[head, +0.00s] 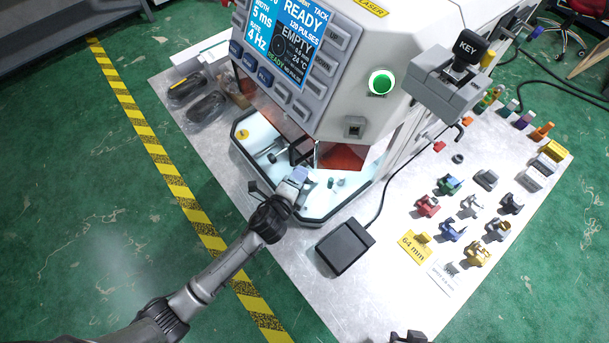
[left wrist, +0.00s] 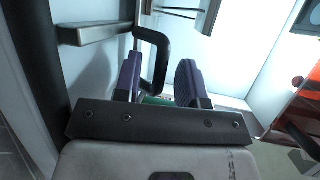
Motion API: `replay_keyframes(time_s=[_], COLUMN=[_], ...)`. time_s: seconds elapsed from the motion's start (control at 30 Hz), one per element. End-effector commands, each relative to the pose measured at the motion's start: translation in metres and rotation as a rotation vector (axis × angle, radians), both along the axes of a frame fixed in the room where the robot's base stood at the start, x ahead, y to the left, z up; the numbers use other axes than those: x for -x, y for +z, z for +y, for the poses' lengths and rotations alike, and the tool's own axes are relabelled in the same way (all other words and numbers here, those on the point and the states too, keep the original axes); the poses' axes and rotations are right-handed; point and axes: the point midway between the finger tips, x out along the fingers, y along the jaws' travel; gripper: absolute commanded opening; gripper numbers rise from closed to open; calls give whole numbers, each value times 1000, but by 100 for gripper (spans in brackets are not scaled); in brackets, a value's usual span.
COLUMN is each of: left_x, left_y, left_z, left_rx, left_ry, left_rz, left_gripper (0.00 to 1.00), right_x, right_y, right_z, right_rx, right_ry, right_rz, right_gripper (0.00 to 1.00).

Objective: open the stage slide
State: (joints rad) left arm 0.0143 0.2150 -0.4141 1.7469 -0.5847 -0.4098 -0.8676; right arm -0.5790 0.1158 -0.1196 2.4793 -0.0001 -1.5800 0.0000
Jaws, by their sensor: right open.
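The machine's lit chamber (head: 345,195) is open at the front, below its screen. My left gripper (head: 299,174) reaches into this opening. In the left wrist view, my left gripper (left wrist: 158,88) shows two purple-padded fingers held apart. A black loop handle (left wrist: 163,50), which I take to be the stage slide's handle, stands just beyond the fingers, close to the left finger. Whether it touches a finger I cannot tell. A bit of green shows low between the fingers. The slide itself is mostly hidden. My right gripper (head: 408,337) shows only partly at the bottom edge, away from the machine.
A black foot pedal (head: 345,246) lies on the table right of my left arm. Several coloured clamp-like parts (head: 452,230) and a yellow 64 mm label (head: 414,246) lie further right.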

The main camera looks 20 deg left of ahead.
Motion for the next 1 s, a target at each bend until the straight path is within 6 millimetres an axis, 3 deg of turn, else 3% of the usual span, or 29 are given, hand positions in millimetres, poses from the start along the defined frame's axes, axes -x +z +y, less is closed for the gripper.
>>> replay_keyframes(time_s=[0.33, 0.7, 1.0], left_x=[-1, -1, -1], left_y=[0, 0, 1], left_z=[1, 0, 0], left_rx=[0, 0, 0], left_ry=[1, 0, 0], left_rz=[0, -1, -3], left_gripper=[36, 1, 0], right_x=[0, 1, 1], right_y=[-1, -1, -1], right_z=[0, -2, -2], right_rx=[0, 7, 7], right_ry=[1, 6, 6], right_rz=[1, 1, 1], right_gripper=[43, 43, 43])
